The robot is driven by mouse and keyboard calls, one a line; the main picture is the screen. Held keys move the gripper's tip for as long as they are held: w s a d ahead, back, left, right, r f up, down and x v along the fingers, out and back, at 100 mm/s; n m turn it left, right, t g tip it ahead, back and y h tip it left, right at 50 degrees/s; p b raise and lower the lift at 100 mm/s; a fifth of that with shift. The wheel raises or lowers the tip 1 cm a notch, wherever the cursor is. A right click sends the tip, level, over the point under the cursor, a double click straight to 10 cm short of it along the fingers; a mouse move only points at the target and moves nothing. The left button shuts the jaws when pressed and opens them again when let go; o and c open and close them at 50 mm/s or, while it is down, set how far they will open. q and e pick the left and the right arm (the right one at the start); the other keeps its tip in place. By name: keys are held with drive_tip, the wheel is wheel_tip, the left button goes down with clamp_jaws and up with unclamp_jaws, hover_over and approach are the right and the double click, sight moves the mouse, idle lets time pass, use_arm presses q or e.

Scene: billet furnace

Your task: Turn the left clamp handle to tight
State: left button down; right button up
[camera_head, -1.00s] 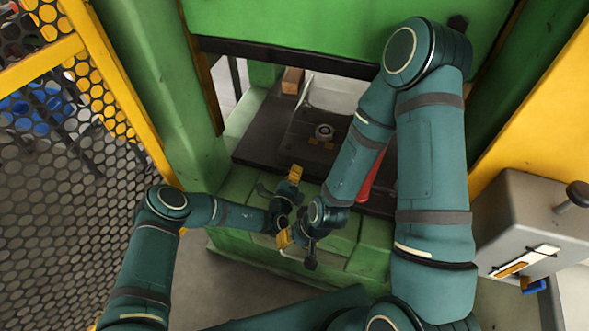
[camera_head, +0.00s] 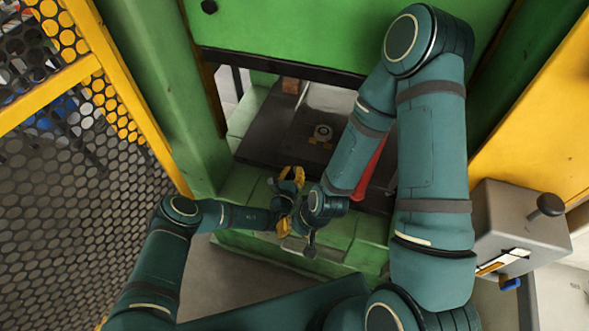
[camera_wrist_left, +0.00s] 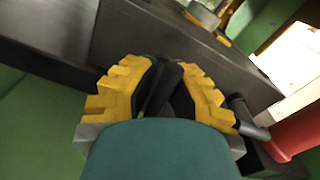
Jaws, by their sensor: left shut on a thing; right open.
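My left gripper (camera_head: 291,174) is at the front edge of the dark press bed, its yellow fingers close together. In the left wrist view my left gripper (camera_wrist_left: 162,92) is shut on a slim black piece that looks like the left clamp handle (camera_wrist_left: 166,84). The fingers cover most of it, and I cannot tell how far it is turned. The clamp handle is hidden in the head view. My right gripper (camera_head: 284,228) is open just below the left one, partly hidden by its own wrist.
The dark press bed (camera_head: 262,140) carries a small round metal part (camera_head: 322,132). A red bar (camera_head: 370,170) stands beside my right forearm. A yellow-framed mesh guard (camera_head: 70,190) is at the left. A grey box with a lever (camera_head: 515,235) is at the right.

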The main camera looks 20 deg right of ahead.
use_arm(q)
drive_tip(key=shift+m, duration=0.6)
drive_tip(key=shift+m+p, duration=0.3)
drive_tip(key=shift+p, duration=0.05)
drive_tip(key=c, duration=0.9)
unclamp_jaws()
drive_tip(key=shift+s+a, duration=0.1)
drive_tip(key=v, duration=1.1)
drive_tip(key=shift+s+a, duration=0.25)
drive_tip(key=shift+s, duration=0.05)
